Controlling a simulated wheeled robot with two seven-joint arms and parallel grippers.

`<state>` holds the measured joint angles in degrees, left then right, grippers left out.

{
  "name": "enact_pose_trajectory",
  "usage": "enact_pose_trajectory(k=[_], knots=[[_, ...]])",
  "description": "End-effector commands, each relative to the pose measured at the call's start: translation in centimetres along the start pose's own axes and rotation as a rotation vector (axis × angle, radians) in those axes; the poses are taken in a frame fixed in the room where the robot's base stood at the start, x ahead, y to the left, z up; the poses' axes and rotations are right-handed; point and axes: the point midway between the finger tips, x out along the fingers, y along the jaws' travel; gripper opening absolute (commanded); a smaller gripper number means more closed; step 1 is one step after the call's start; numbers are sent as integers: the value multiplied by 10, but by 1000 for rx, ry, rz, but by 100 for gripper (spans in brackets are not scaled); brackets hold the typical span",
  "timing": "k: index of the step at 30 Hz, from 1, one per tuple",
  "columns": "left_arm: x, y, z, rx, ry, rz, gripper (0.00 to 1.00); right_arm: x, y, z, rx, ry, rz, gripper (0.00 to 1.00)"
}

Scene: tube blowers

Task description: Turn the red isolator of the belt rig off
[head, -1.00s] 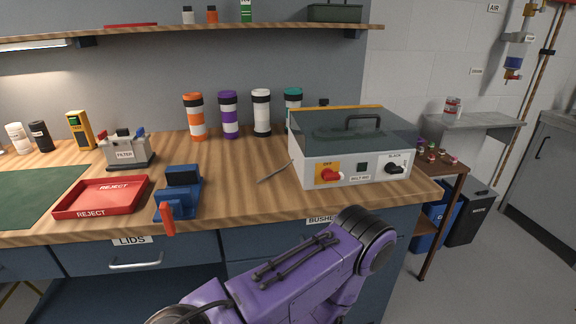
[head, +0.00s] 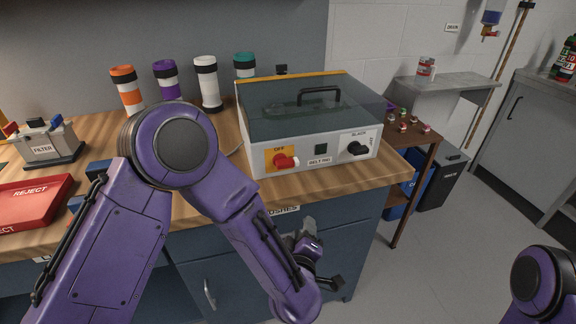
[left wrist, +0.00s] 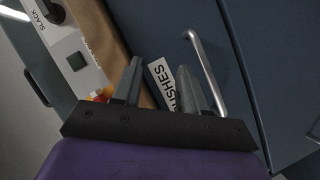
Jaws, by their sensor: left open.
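The belt rig (head: 310,168) is a white box with a smoked clear lid, standing at the right end of the wooden bench. Its red isolator knob (head: 286,161) sits on a yellow plate marked OFF at the left of the front panel. A black knob (head: 357,148) is at the right of the panel. My left gripper (head: 322,262) is below and in front of the rig, beside the bench's blue front. In the left wrist view its two fingers (left wrist: 158,88) are apart and empty, and a bit of the red knob (left wrist: 103,95) shows behind one finger. My right gripper is not seen.
A red reject tray (head: 30,200) and a filter box (head: 45,142) are at the left of the bench. Several banded tubes (head: 207,84) stand behind. A drawer handle (left wrist: 205,70) is close to the gripper. Open floor lies to the right.

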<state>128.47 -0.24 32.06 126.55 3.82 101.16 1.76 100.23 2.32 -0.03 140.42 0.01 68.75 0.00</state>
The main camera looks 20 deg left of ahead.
Motion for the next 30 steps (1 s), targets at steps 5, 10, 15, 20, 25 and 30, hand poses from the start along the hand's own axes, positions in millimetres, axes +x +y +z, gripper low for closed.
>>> enact_pose_trajectory(k=[5,10,15,20,25,30], knots=[[-26,101,-46,-479,342,133,43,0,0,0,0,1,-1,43],[-34,102,-63,-612,464,125,43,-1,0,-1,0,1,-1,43],[-10,101,-78,-617,471,121,43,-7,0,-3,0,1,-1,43],[24,100,-94,-616,469,121,43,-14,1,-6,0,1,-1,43],[48,99,-106,-614,467,123,43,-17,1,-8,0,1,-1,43],[57,98,-109,-611,465,124,43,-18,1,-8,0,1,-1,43]])
